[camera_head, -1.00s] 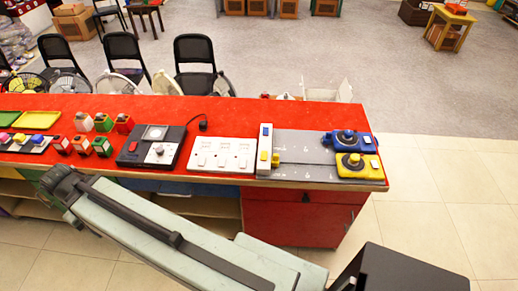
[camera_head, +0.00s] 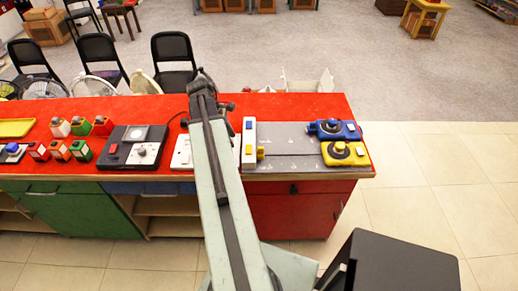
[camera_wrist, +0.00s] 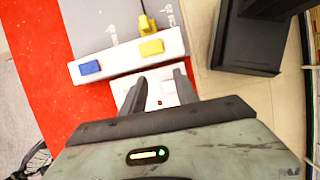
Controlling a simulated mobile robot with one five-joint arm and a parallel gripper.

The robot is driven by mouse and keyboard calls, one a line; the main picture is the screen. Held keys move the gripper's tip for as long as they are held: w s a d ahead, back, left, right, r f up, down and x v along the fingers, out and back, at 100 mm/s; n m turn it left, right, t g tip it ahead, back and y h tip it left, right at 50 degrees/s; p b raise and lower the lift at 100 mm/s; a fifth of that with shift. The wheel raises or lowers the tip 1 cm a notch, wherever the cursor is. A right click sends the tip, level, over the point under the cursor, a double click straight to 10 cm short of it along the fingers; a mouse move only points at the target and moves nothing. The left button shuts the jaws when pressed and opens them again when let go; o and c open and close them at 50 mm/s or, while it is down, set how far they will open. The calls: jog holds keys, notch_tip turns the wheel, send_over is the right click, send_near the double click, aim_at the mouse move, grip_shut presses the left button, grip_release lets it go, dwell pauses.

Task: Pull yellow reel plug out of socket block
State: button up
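The socket block (camera_head: 249,160) is a white strip on the red counter. It has a blue piece at its far end and a yellow piece nearer the front. The yellow plug (camera_head: 261,152) sits against its right side; in the wrist view the plug (camera_wrist: 147,24) meets the block's far edge, with a cord leading away. The yellow reel (camera_head: 330,158) is at the counter's right end. My gripper (camera_wrist: 160,74) is open and empty, its two fingers apart over a white panel, just short of the block.
A blue reel (camera_head: 350,129) is behind the yellow one. The white panel (camera_head: 181,158) is left of the block, partly behind my arm. A dark device (camera_head: 125,150) and several small coloured blocks are farther left. A grey board (camera_head: 290,155) lies between block and reels.

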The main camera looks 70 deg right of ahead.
send_near(260, 148)
jog(key=shift+w+d+f+g, duration=0.1)
jog(key=shift+d+f+g, duration=0.3)
jog(key=shift+f, duration=0.3)
jog(key=b+x, duration=0.6)
jog(key=x, duration=0.1)
jog(key=shift+w+a+f+b, duration=0.15)
jog(key=shift+a+b, duration=0.1)
jog(key=shift+b, duration=0.15)
jog(key=shift+s+d+f+b, duration=0.1)
jog(key=shift+s+f+b, duration=0.15)
jog(key=shift+f+b, duration=0.15)
jog(key=shift+r, duration=0.1)
grip_shut()
